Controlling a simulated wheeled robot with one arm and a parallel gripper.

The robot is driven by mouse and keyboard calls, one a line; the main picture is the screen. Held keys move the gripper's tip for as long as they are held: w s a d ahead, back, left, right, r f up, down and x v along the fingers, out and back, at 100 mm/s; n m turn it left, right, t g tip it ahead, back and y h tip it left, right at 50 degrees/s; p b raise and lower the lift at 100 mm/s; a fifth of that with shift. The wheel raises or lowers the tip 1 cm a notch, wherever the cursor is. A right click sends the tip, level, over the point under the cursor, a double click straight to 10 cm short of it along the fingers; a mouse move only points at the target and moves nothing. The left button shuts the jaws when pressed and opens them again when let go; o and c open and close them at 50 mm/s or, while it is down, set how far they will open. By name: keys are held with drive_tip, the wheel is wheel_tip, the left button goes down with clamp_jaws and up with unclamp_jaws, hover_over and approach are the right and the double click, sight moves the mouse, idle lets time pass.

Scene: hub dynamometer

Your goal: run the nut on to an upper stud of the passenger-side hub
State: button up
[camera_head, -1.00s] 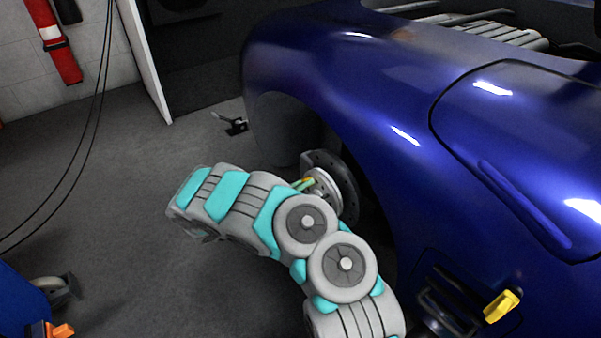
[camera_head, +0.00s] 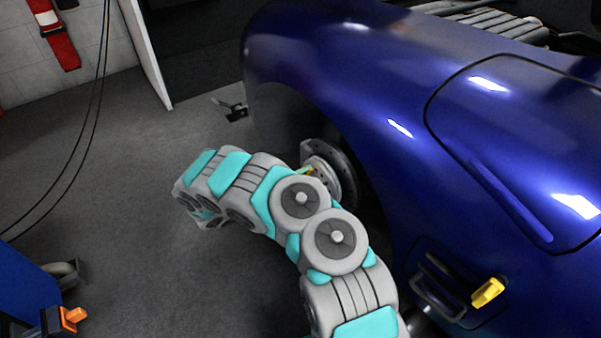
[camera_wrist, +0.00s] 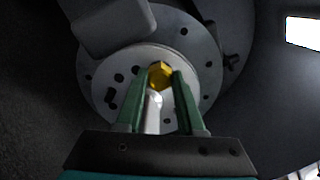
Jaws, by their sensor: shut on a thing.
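In the wrist view my gripper (camera_wrist: 161,85) has its two green fingers shut on a yellow, six-sided nut (camera_wrist: 160,74). The nut sits at the fingertips, in front of the round silver hub face (camera_wrist: 120,75). Several dark holes show on the hub face; I cannot tell studs from holes, nor whether the nut touches a stud. A pale, rounded piece shows between the fingers below the nut. In the head view the hub (camera_head: 324,172) sits in the open wheel arch of the blue car, and my arm hides much of the gripper.
A brake disc (camera_head: 341,160) surrounds the hub, with a grey block, likely a caliper (camera_wrist: 110,25), over its upper left in the wrist view. The blue car body (camera_head: 370,90) overhangs close by. Clear floor (camera_head: 120,220) lies left; a blue cart (camera_head: 25,290) stands lower left.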

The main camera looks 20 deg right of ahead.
clamp_jaws()
drive_tip(key=m+b, duration=0.3)
drive_tip(key=b, duration=0.1)
drive_tip(key=m+b, duration=0.4)
drive_tip(key=b, duration=0.1)
drive_tip(key=m+b, duration=0.4)
drive_tip(key=b, duration=0.1)
drive_tip(key=shift+w+f, duration=0.1)
drive_tip(key=shift+f, duration=0.2)
drive_tip(key=o, duration=0.6)
unclamp_jaws()
drive_tip(key=shift+r, duration=0.25)
drive_tip(key=o, duration=0.5)
